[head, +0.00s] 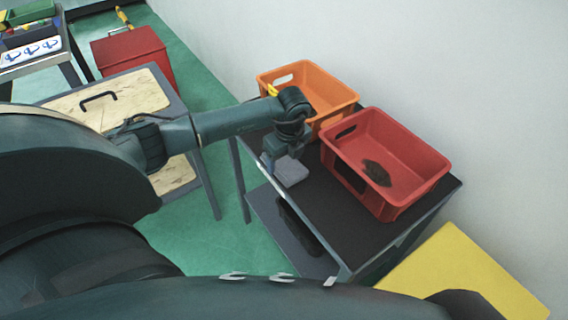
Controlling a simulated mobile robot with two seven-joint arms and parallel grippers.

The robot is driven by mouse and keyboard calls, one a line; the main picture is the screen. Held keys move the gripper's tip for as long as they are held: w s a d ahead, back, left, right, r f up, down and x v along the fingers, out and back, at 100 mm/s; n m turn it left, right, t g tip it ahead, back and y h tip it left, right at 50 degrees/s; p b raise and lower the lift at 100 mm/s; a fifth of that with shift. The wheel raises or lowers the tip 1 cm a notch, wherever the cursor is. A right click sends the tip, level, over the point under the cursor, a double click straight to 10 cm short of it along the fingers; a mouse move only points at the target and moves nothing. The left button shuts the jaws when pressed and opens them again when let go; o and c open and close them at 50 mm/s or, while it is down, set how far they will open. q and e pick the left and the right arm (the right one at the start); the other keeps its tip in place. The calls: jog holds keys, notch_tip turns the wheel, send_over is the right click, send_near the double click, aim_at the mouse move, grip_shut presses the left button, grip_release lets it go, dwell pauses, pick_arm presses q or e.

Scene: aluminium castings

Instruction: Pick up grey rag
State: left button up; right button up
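The grey rag (292,173) is a small, flat, folded-looking grey piece on the dark table top, near the table's left edge. My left gripper (281,163) points down right over the rag's far-left side and hides part of it. The fingertips are small and dark here, so I cannot tell whether they are apart or closed, or whether they touch the rag. My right gripper is not in view.
The dark table (345,240) also bears an orange crate (335,103) and a red crate (425,158) with a dark brown piece (377,173) inside. A white wall stands behind. A yellow surface (455,275) is at lower right. A wooden-topped table (140,92) stands left.

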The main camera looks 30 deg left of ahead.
aim_at(285, 162)
pick_arm(q)
jog(key=c, duration=0.6)
notch_tip(285, 162, up, 10)
jog(key=shift+r, duration=0.1)
jog(key=o, duration=0.5)
jog(key=c, duration=0.4)
